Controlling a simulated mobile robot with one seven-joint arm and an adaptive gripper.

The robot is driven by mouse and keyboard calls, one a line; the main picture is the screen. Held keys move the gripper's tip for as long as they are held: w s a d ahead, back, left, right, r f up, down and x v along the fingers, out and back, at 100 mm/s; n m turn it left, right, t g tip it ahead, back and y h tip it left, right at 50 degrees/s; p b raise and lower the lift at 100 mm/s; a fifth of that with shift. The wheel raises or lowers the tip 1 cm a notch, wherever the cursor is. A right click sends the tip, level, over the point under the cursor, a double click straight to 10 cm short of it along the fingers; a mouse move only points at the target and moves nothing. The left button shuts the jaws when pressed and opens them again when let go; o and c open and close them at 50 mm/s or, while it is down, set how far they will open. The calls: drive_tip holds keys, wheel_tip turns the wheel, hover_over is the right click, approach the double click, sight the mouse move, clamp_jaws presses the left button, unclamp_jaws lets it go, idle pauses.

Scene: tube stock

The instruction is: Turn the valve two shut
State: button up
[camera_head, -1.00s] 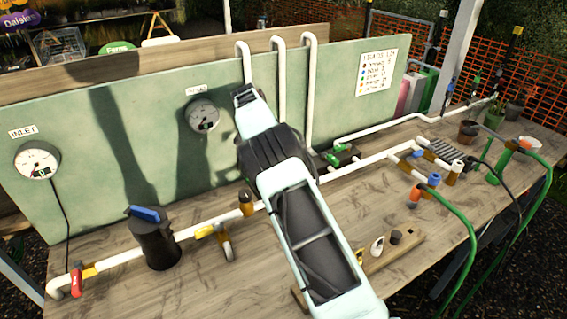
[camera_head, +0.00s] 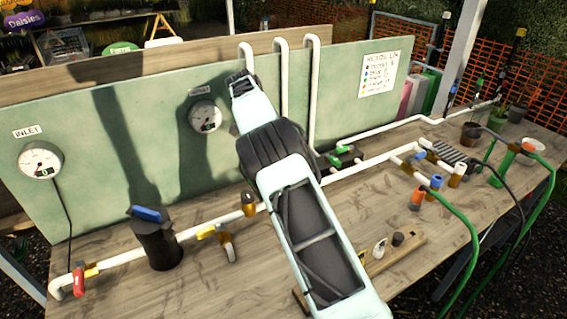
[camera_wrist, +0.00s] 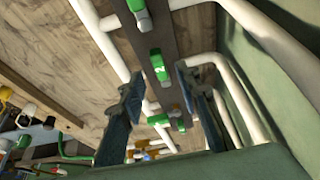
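In the wrist view, valve two (camera_wrist: 158,67) is a green handle marked 2 on a dark bar. It lies roughly lengthwise along the bar, between two other green handles. My gripper (camera_wrist: 160,79) is open, its two dark fingers apart on either side of the picture's middle. Valve two shows between the fingertips, and nothing is held. I cannot tell how far the fingertips are from the handle. In the head view, the green valve group (camera_head: 338,159) sits right of my arm, partly hidden by it. The gripper itself is hidden there.
White pipes (camera_head: 313,90) rise against the green panel (camera_head: 110,130) close to the valves. Another green handle (camera_wrist: 139,10) lies at the top of the wrist view. A black canister (camera_head: 157,245) with a blue handle stands at left. The front right tabletop (camera_head: 440,265) has hoses.

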drive_tip(key=v, duration=0.7)
drive_tip(key=shift+r, duration=0.2)
drive_tip(key=shift+r, duration=0.1)
